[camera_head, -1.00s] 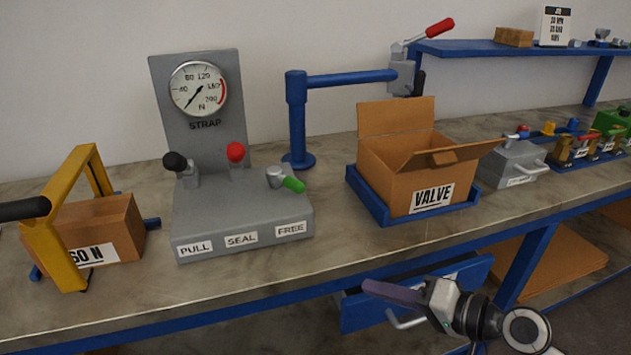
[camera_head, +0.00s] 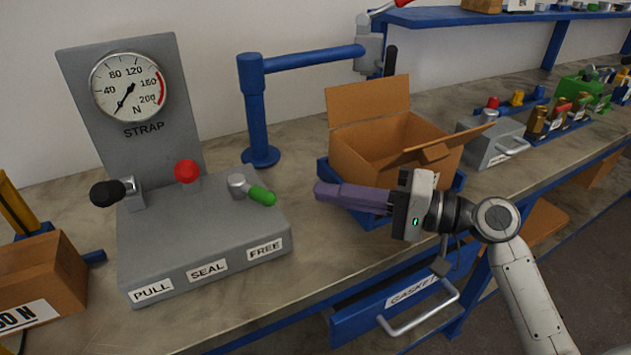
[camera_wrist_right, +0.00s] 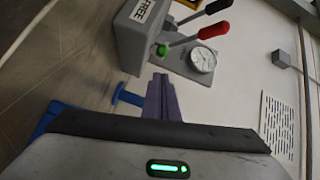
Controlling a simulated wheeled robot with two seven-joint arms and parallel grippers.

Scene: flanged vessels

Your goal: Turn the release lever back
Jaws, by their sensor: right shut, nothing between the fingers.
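The grey strap machine (camera_head: 200,240) stands on the bench at the left of the head view, with labels PULL, SEAL and FREE. The release lever (camera_head: 262,195), with a green grip, is above the FREE label and points right and toward the front. Its green tip also shows in the right wrist view (camera_wrist_right: 163,50). My right gripper (camera_head: 322,190) is shut and empty, its purple fingers pointing left toward the green lever, apart from it. The fingers also show in the right wrist view (camera_wrist_right: 161,85). My left gripper is not in view.
A black lever (camera_head: 108,193) and a red knob (camera_head: 187,171) are left of the green one. An open cardboard box (camera_head: 350,155) in a blue tray stands behind my right gripper. A blue post (camera_head: 256,110) with an arm rises behind. Bench space between machine and box is clear.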

